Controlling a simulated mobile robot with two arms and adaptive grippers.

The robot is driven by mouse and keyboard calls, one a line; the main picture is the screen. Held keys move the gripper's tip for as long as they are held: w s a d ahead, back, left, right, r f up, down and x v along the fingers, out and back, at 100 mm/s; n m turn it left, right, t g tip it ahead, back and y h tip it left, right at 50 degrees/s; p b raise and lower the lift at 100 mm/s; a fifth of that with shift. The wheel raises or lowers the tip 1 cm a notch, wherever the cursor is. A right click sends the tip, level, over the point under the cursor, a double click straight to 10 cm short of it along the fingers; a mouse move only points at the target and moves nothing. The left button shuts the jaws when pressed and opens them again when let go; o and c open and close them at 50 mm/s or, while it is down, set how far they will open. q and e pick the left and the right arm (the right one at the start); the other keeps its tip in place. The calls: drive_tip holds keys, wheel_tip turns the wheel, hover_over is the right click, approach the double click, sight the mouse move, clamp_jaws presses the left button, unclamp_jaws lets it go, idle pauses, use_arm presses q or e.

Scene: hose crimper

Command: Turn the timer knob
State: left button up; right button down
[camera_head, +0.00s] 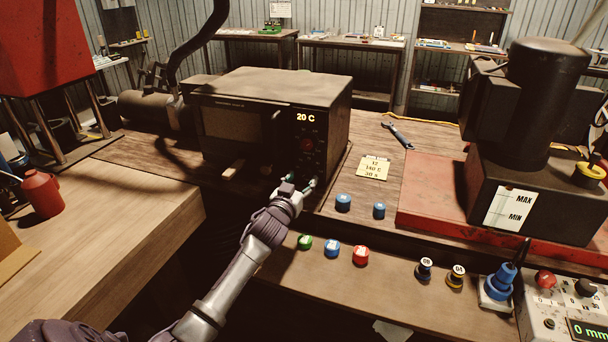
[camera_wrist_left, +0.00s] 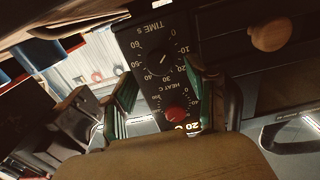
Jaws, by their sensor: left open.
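The dark oven (camera_head: 275,115) stands on the workbench with its display reading 20 C. Its panel shows upside down in the left wrist view, with the black timer knob (camera_wrist_left: 157,62) inside the TIME s dial and the red heat knob (camera_wrist_left: 176,114) beside it. My left gripper (camera_head: 300,182) is at the lower part of the panel, in front of the timer dial. In the left wrist view its green-padded fingers (camera_wrist_left: 162,78) are spread on either side of the panel, with nothing between them gripped. The gripper partly hides the lower panel in the head view. My right gripper is out of view.
A yellow note (camera_head: 373,168) reading 12, 140 C, 30 s lies right of the oven. Blue caps (camera_head: 343,202) and a wrench (camera_head: 398,135) are nearby. Coloured buttons (camera_head: 332,249) line the bench's front. A red-based machine (camera_head: 520,160) stands at right.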

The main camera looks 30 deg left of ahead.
sight(307, 172)
use_arm(q)
drive_tip(key=shift+w+a, duration=0.15)
drive_tip(key=shift+w, duration=0.45)
drive_tip(key=shift+w+a, duration=0.15)
drive_tip(key=shift+w, duration=0.4)
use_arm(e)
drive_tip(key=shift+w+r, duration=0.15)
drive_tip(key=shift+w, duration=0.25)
use_arm(q)
drive_tip(key=c, duration=0.4)
clamp_jaws()
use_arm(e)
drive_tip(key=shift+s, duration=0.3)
